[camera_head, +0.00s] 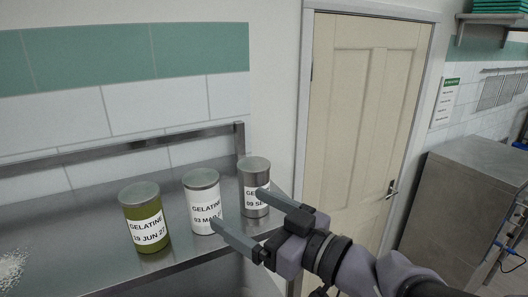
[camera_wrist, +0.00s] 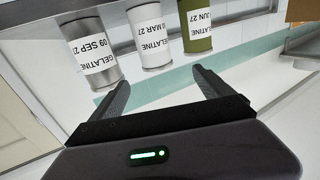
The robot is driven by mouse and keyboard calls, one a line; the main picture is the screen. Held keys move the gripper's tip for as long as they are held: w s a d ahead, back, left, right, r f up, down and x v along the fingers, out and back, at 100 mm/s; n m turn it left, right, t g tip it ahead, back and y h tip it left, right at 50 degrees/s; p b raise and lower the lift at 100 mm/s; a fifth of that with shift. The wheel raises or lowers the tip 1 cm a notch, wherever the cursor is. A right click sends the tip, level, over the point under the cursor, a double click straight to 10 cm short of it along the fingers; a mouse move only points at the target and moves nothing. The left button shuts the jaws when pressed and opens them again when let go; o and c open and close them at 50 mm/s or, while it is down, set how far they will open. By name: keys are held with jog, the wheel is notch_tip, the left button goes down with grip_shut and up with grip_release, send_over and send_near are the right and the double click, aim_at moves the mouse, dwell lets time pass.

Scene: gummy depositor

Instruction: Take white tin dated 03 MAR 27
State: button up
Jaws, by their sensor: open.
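The white tin (camera_head: 203,205) labelled GELATINE, its date partly covered as 03 MA, stands upright between two other tins on the steel shelf (camera_head: 180,272). In the wrist view the same white tin (camera_wrist: 151,40) reads MAR 27 and appears upside down, in the middle of the row. My gripper (camera_head: 238,214) is open and empty. One finger crosses in front of the lower right of the white tin and the other in front of the grey tin in the head view. In the wrist view the fingers (camera_wrist: 162,84) point toward the row, with the white tin beyond the gap between them.
A green tin (camera_head: 147,218) dated 19 JUN 27 stands left of the white one. A grey metal tin (camera_head: 255,176) dated 09 SEP 27 stands right. A rail (camera_head: 120,147) runs behind them. White powder (camera_head: 10,268) lies at far left. A door (camera_head: 362,110) is beyond.

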aim_at(210, 190)
jog(key=p+x, duration=0.1)
jog(key=x, duration=0.8)
jog(key=shift+d+f, duration=0.1)
jog(key=shift+w+a+p, duration=0.25)
jog(key=shift+a+p, duration=0.05)
jog(key=shift+p, duration=0.1)
jog(key=x, duration=0.2)
jog(key=p+x, duration=0.1)
jog(key=x, duration=0.1)
jog(key=shift+w+p, duration=0.3)
jog(key=shift+w, duration=0.1)
jog(key=shift+w+a, duration=0.15)
jog(key=shift+w, duration=0.05)
jog(key=shift+s+d, duration=0.2)
jog(key=shift+s, duration=0.1)
jog(key=shift+c, duration=0.7)
jog(key=shift+s, duration=0.1)
jog(key=c, duration=0.4)
grip_shut()
